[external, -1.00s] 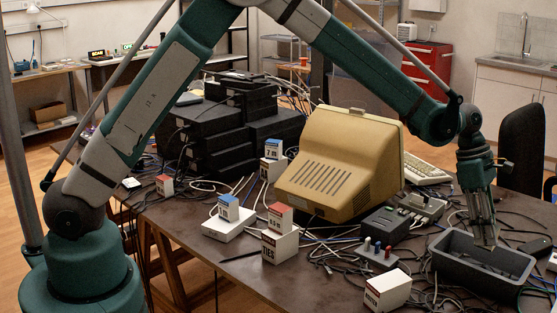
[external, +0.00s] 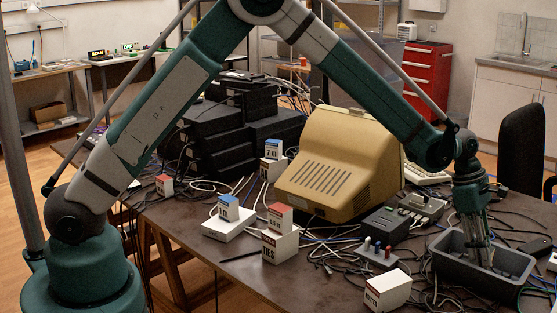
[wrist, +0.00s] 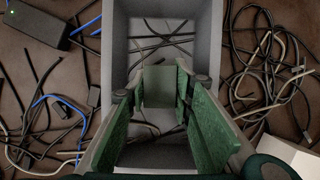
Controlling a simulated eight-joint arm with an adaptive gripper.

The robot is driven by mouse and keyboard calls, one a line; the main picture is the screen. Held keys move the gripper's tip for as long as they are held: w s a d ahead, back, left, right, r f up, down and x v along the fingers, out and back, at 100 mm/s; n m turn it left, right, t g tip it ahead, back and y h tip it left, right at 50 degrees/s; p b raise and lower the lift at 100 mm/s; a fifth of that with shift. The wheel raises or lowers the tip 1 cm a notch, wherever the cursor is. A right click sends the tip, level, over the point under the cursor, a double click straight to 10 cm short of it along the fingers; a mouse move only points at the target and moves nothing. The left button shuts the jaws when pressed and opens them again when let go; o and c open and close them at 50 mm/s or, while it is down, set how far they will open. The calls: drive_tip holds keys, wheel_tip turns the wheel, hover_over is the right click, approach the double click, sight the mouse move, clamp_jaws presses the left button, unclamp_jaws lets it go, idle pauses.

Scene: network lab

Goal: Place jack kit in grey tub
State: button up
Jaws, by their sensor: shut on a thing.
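The grey tub (external: 450,273) stands at the right front of the table, with dark cables lying in it. My gripper (external: 480,258) points straight down, its fingers inside the tub's opening. In the wrist view, the tub (wrist: 119,50) lies below the fingers, and a plain dark grey-green block (wrist: 160,85) is between the fingertips. My gripper is shut on this block, which seems to be the jack kit; no label on it can be read. The tub's near wall hides the fingertips in the external view, so I cannot tell whether the block touches the bottom.
A white labelled box (external: 388,290) stands left of the tub, near the front edge. A small device with knobs (external: 376,254) and a dark grey box (external: 385,226) are behind it. Loose cables surround the tub. A beige monitor (external: 340,165) stands mid-table.

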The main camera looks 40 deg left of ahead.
drive_tip(key=shift+f, duration=1.3)
drive_tip(key=shift+f, duration=0.1)
drive_tip(key=o, duration=0.9)
drive_tip(key=shift+b, duration=0.3)
drive_tip(key=p+v, duration=0.2)
drive_tip(key=v, duration=1)
drive_tip(key=shift+p, duration=0.35)
drive_tip(key=shift+a, duration=0.1)
